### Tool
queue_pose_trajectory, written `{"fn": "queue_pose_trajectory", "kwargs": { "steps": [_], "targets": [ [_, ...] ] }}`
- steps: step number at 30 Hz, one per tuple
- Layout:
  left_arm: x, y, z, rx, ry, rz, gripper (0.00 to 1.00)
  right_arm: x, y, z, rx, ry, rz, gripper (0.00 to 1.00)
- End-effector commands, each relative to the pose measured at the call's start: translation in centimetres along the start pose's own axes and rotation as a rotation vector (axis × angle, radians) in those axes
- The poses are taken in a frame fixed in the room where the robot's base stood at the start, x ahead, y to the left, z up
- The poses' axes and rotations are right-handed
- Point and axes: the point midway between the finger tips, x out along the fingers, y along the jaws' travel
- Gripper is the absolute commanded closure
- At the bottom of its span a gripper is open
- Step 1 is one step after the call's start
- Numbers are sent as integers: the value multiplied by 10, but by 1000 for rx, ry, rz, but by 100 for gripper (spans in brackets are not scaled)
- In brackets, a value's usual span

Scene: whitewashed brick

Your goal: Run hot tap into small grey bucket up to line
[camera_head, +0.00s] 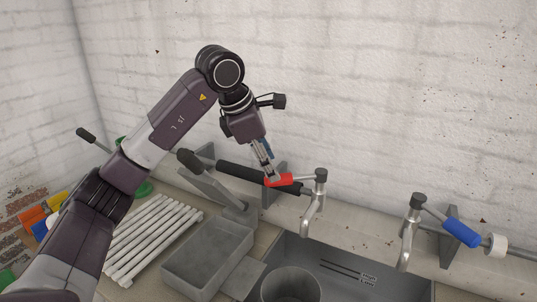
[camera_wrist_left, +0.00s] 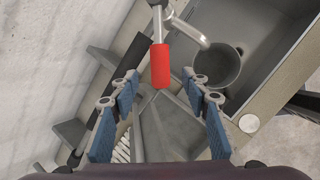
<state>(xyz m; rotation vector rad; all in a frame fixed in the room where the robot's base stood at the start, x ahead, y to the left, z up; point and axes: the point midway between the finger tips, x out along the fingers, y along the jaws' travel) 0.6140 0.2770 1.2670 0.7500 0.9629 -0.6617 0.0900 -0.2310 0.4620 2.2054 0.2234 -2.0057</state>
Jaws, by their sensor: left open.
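The red-handled tap lever (camera_head: 285,180) sticks out left from the grey tap (camera_head: 313,205) on the ledge above the sink. In the left wrist view the red lever (camera_wrist_left: 160,66) lies ahead of and between my fingers, with space on both sides. My left gripper (camera_head: 268,174) is open at the red lever; whether it touches cannot be told. The small grey bucket (camera_head: 291,284) stands upright in the sink under the tap's spout, cut off by the lower edge, and also shows in the left wrist view (camera_wrist_left: 216,65). No water stream or fill line is visible. My right gripper is out of view.
A second tap with a blue lever (camera_head: 461,233) stands to the right. A grey trough (camera_head: 208,262) and white rods (camera_head: 150,238) lie left. A dark padded bar (camera_head: 240,173) runs behind the gripper.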

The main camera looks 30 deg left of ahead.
Motion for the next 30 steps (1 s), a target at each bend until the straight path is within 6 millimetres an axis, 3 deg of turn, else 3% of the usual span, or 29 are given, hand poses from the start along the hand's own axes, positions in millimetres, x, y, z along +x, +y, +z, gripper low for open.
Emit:
{"fn": "queue_pose_trajectory", "kwargs": {
  "steps": [10, 21, 30],
  "targets": [
    [47, -1, 2, 0, -1, -5, 57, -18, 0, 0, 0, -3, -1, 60],
    [55, -1, 1, 1, -3, -2, 57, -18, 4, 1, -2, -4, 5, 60],
    [55, -1, 1, 1, -3, -2, 88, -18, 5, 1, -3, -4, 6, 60]
  ]
}}
